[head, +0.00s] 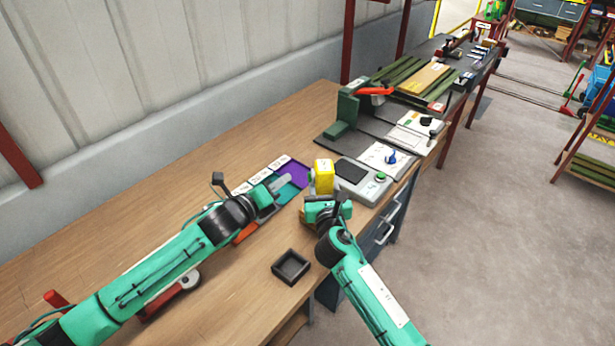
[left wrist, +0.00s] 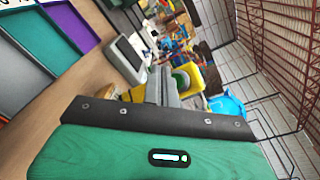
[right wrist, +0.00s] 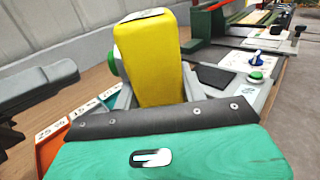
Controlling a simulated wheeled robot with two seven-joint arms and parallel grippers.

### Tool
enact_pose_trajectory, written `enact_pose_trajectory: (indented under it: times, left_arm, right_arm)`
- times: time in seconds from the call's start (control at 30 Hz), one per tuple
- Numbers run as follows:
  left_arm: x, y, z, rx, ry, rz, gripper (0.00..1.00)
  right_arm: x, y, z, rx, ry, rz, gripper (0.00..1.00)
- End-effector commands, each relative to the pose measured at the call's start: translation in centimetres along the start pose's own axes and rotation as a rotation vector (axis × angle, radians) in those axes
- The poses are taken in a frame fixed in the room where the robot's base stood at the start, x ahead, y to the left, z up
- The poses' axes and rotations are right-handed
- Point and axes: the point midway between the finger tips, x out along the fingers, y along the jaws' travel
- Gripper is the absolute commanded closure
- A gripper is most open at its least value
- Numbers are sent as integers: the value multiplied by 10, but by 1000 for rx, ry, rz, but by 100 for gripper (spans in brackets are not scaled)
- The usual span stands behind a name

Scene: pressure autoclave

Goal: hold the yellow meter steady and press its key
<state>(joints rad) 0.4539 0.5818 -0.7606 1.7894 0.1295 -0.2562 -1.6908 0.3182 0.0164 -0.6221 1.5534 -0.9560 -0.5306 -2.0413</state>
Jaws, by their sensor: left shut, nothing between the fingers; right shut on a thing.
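The yellow meter (head: 323,175) stands roughly upright near the table's front edge. My right gripper (head: 325,203) is shut on it, with a finger on each side of its lower part in the right wrist view (right wrist: 150,98). The meter's round green key (right wrist: 113,61) is on the side facing my left gripper; it also shows in the left wrist view (left wrist: 181,79). My left gripper (head: 287,182) is shut and empty. Its fingertips point at the key, with a small gap between. I cannot tell whether the meter's base touches the table.
Coloured compartments with number labels, one of them purple (head: 294,173), lie beneath and behind my left gripper. A grey device with a green button (head: 381,177) stands right of the meter. A small dark square tray (head: 291,281) sits in front. Bare tabletop (head: 235,290) surrounds the tray.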

Motion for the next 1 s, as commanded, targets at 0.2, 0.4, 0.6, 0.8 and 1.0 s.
enact_pose_trajectory:
  times: [0.2, 0.4, 0.6, 0.8, 1.0]
  left_arm:
    - [-14, 11, 10, 1, 0, 1, 100]
    - [-18, 13, 12, 0, 1, 0, 100]
    - [-18, 13, 12, 0, 0, 0, 100]
    - [-18, 13, 12, 0, 0, 0, 100]
    - [-18, 13, 12, 0, 0, 0, 100]
  right_arm:
    - [0, 0, 0, 0, 1, 0, 88]
    - [0, 0, 0, 0, 1, 0, 88]
    - [0, 0, 0, 0, 1, 0, 88]
    - [0, 0, 0, 0, 1, 0, 88]
    - [0, 0, 0, 0, 1, 0, 33]
